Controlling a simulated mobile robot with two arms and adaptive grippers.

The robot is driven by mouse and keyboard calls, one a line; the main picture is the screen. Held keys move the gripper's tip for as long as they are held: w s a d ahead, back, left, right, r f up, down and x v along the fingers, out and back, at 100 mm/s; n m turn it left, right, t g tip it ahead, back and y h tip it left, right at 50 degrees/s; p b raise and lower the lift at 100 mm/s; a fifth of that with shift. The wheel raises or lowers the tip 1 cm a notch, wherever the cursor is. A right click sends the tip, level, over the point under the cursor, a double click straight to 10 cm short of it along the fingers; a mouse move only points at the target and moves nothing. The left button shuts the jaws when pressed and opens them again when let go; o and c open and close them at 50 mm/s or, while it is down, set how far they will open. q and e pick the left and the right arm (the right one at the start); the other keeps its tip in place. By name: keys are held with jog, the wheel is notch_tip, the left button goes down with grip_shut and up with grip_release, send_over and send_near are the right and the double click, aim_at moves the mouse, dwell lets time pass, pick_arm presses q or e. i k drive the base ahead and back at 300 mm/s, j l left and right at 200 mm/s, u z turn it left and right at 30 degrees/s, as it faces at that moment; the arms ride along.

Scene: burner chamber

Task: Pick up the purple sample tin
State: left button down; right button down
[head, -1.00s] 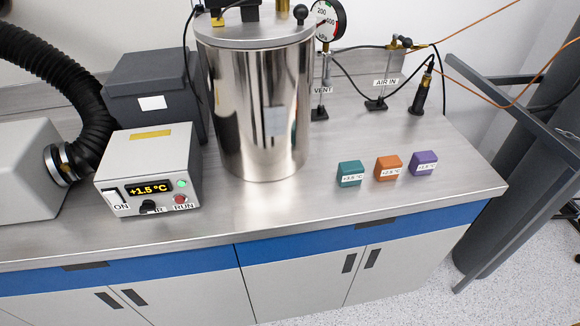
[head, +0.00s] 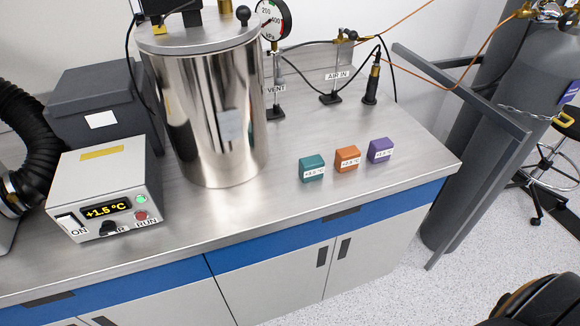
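The purple sample tin (head: 380,150) stands on the steel bench top, a small block-like tin with a white label on its front. It is the rightmost of three tins in a row. The orange tin (head: 347,159) stands just left of it, and the teal tin (head: 312,168) is left of that. There are small gaps between them. Nothing covers the purple tin. Neither of my grippers shows in the head view.
The bench top (head: 400,180) is clear around the tins. A tall steel vessel (head: 210,120) stands to their left. Behind are the VENT and AIR IN fittings (head: 337,76) with black hoses. A grey frame (head: 485,130) stands right of the bench. A dark rounded object (head: 545,300) fills the lower right corner.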

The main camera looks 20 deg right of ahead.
aim_at(379, 150)
jog(key=z, duration=1.15)
